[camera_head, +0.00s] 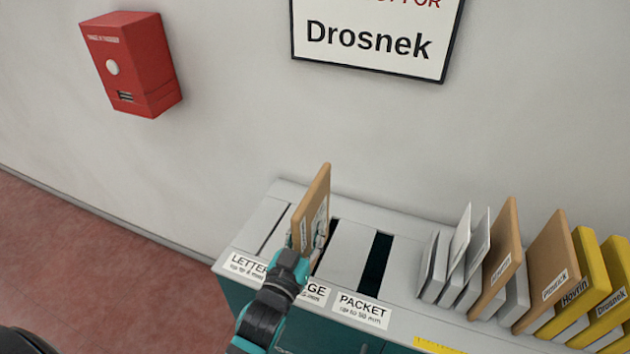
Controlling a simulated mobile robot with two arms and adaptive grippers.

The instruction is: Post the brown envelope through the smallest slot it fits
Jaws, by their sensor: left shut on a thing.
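My left gripper (296,256) is shut on a brown envelope (316,197), which stands upright on edge over the slot counter (349,252). The envelope is over or in the middle slot (332,238), whose label ends in "GE"; I cannot tell whether its lower edge is inside. The gripper hides part of that label. The narrow letter slot (274,236) is to the left, labelled "LETTER". The wide packet slot (376,262), labelled "PACKET up to 50 mm", is to the right. My right gripper is not in view.
A rack on the right holds grey envelopes (460,238), brown envelopes (550,262) and yellow ones (591,267) upright. A sign reading "Drosnek" (370,40) and a red box (131,62) hang on the wall. A yellow strip (440,346) lies at the counter's front.

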